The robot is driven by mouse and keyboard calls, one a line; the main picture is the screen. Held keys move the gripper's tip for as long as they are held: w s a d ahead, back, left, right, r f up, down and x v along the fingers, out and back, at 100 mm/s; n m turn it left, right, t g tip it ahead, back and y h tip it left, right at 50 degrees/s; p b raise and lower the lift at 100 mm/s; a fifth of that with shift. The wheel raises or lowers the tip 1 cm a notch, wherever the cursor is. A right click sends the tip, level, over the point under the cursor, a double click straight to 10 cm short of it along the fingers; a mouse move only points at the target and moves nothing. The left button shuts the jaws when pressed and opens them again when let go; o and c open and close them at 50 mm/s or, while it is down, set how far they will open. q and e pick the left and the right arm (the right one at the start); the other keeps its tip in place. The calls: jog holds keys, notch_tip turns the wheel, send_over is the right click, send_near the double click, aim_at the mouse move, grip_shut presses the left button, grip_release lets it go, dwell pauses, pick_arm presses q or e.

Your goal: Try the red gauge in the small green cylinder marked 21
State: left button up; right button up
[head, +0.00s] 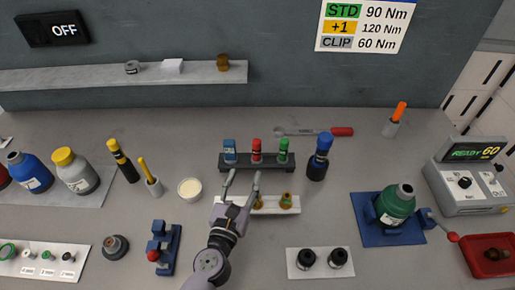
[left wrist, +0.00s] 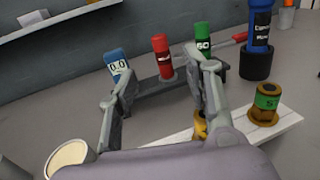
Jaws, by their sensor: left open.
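The red gauge (head: 256,148) stands upright in the dark rack (head: 240,162), between a blue gauge (head: 230,148) and a green gauge (head: 283,150). It also shows in the left wrist view (left wrist: 161,52). My left gripper (head: 243,180) is open and empty in front of the rack, with the red gauge beyond its spread fingers and apart from them. A green cylinder (head: 396,202) with a dark open neck sits in a blue holder on a blue mat (head: 368,232) at right; its label is too small to read. My right gripper is not in view.
A white board with brass fittings (head: 286,199) lies just in front of the rack. A blue-topped bottle (head: 318,160) stands right of the rack, a cream-filled bowl (head: 190,189) to the left. A control box (head: 466,186) reads READY 60 beyond the mat.

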pick_arm(q)
send_near(256, 148)
jog(key=w, duration=0.3)
jog(key=shift+d+x, duration=0.15)
jog(key=shift+x, duration=0.75)
jog(key=shift+d+x, duration=0.15)
jog(key=shift+x, duration=0.75)
jog(key=x, duration=0.4)
jog(key=shift+w+d+f, duration=0.1)
jog(key=shift+w+f, duration=0.1)
jog(key=shift+w, duration=0.1)
jog(key=shift+s+r, duration=0.1)
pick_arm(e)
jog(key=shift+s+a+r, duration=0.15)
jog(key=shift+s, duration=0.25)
pick_arm(q)
jog(key=shift+c, duration=0.5)
jog(key=c, duration=0.8)
grip_shut()
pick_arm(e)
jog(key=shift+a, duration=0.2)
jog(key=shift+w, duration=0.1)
